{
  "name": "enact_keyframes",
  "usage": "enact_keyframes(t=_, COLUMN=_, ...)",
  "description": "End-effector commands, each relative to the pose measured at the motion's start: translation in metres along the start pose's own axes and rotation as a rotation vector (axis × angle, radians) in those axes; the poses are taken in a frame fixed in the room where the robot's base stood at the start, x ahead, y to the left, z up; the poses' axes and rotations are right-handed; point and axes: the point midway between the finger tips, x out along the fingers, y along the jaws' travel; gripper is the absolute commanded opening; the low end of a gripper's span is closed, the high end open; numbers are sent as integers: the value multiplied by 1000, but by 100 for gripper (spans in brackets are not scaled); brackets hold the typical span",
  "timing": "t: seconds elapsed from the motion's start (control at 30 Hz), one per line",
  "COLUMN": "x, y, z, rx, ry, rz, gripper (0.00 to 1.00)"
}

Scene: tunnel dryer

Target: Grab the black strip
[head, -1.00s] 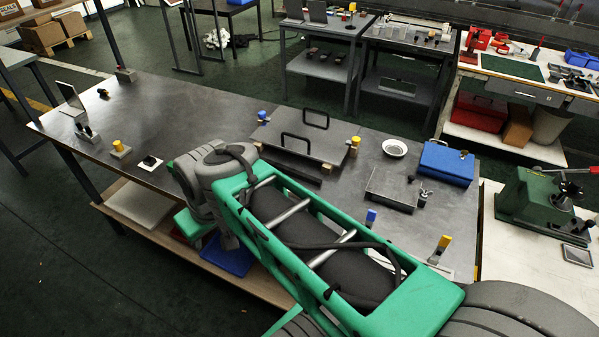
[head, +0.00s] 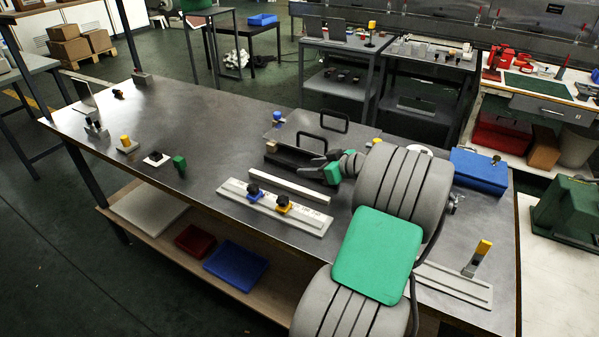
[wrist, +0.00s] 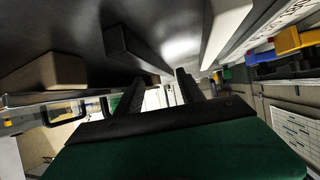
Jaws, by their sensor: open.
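The black strip (head: 290,157) lies on the metal bench along the near edge of a grey plate with two black handles. In the wrist view the black strip (wrist: 128,45) is a long dark bar, and its far end shows between my fingers. My gripper (head: 316,163) is low over the bench at the strip's right end, with its dark fingers pointing left. In the wrist view my gripper (wrist: 160,80) is open with nothing clamped. I cannot tell whether the fingers touch the strip.
A white bar (head: 290,186) lies parallel in front of the strip. A wooden block (head: 271,147) sits under the handled plate (head: 290,131). A blue box (head: 478,168) stands right.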

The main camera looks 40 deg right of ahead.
Motion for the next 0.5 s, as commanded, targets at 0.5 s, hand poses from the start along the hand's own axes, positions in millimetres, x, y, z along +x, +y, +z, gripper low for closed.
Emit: enact_keyframes(t=0.5, x=35, y=-2, z=0, rx=1, ry=-3, rz=0, gripper=38)
